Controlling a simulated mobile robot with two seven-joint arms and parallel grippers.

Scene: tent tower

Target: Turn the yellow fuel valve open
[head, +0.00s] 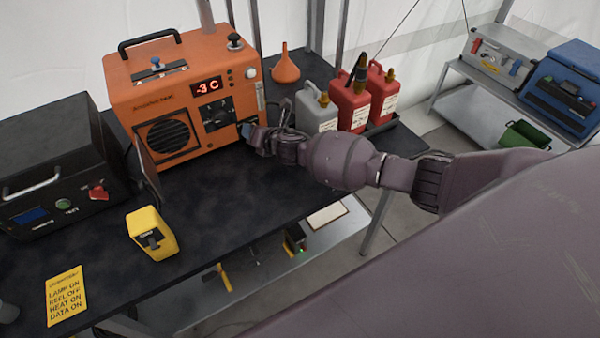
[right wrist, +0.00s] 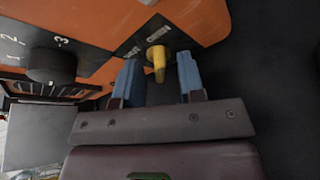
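The orange heater (head: 185,90) stands on the dark table, its display reading -3 C. The yellow fuel valve (right wrist: 158,60) is on its orange panel in the right wrist view, beside printed labels, one reading OPEN. Its lever points down in that picture, toward my gripper. My right gripper (right wrist: 159,78) is open, with one blue finger on each side of the lever; I cannot tell whether either touches it. In the head view my right gripper (head: 250,134) is at the heater's lower right front, and the valve is hidden there. My left gripper is not in view.
A black knob (right wrist: 50,65) sits left of the valve. A black box (head: 60,165) and yellow device (head: 152,233) stand left and in front of the heater. A grey can (head: 316,110) and red cans (head: 349,103) stand behind my right arm. The table's front middle is mostly clear.

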